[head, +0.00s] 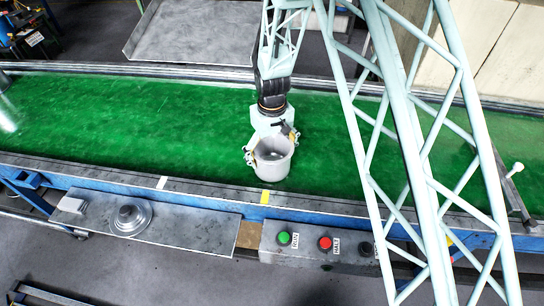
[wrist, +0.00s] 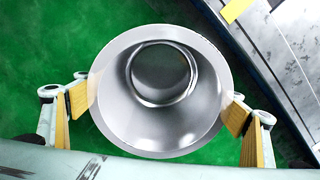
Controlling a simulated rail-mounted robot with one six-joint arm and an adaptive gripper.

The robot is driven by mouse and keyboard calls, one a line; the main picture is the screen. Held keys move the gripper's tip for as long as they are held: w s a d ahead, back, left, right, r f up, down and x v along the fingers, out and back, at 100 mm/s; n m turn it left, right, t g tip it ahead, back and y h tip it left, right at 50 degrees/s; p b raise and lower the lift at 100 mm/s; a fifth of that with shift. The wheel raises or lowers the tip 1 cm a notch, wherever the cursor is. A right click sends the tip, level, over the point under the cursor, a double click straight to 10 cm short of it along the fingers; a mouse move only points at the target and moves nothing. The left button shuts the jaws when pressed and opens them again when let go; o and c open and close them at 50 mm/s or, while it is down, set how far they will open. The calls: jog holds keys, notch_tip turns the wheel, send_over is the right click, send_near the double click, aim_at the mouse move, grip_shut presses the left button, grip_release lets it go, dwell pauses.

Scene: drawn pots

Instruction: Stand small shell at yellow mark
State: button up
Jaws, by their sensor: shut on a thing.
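A light grey, open-topped round shell (head: 273,167) is upright at the green belt, near its front edge. My gripper (head: 271,147) is shut on it, one finger on each side. In the wrist view the shell (wrist: 120,105) shows its open mouth and darker round bottom between the yellow-padded fingers of my gripper (wrist: 160,112). I cannot tell whether its base touches the belt. The yellow mark (head: 265,197) is on the front rail, just in front of the shell and slightly left of its middle. The mark (wrist: 236,9) also shows at the wrist view's top right.
The green belt (head: 120,115) is clear to the left. A white mark (head: 161,183) is farther left on the rail. A domed metal part (head: 131,217) sits on a grey shelf (head: 200,228) below the rail. A control box with green (head: 284,238) and red (head: 325,243) buttons is right of it.

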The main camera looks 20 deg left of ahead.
jog(key=shift+f, duration=0.1)
jog(key=o, duration=1)
jog(key=shift+r, duration=0.2)
jog(key=shift+r+b, duration=0.45)
jog(key=shift+r, duration=5.45)
